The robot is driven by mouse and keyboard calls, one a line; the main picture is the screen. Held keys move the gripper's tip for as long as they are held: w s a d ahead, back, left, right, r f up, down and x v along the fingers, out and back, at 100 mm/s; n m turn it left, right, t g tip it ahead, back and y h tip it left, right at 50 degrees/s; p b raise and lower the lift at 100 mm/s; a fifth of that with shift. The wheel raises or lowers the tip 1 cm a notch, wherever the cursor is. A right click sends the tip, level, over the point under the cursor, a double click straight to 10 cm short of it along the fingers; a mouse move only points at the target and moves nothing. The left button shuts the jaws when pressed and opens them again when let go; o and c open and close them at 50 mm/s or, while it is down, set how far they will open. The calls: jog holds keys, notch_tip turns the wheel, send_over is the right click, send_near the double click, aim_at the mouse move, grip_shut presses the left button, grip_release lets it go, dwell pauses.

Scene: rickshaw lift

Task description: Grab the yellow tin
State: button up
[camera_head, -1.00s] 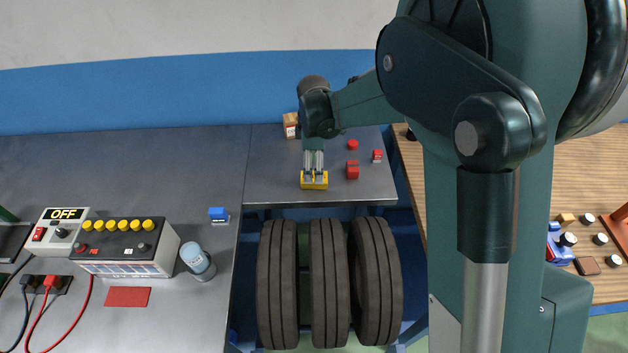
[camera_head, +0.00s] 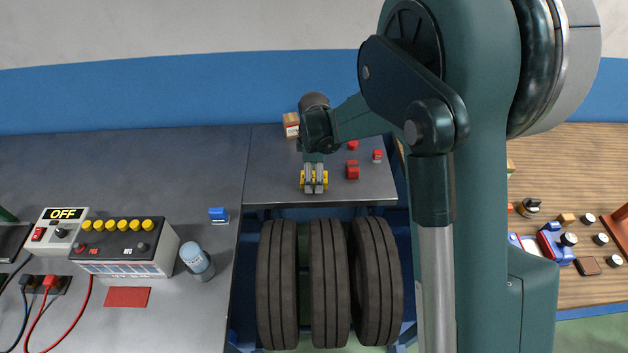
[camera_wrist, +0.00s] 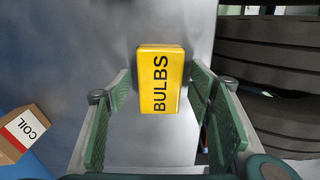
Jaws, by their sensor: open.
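The yellow tin (camera_wrist: 161,80), marked "BULBS", lies on the grey metal bench top (camera_head: 260,190) near its front edge. In the wrist view it sits between and just beyond the green finger pads of my open gripper (camera_wrist: 160,105). In the head view my gripper (camera_head: 314,185) is right over the tin, and its fingers hide the tin's middle; yellow (camera_head: 325,180) shows on both sides. I cannot tell if the pads touch the tin.
A box marked "COIL" (camera_wrist: 22,130) is at the left in the wrist view. Red blocks (camera_head: 352,170) lie right of the tin. Large black tyres (camera_head: 329,285) stand below the front edge. A blue block (camera_head: 218,214) and a can (camera_head: 197,262) are to the left.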

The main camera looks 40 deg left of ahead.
dwell(0.5)
jog(key=c, duration=1)
jog(key=shift+r, duration=4.95)
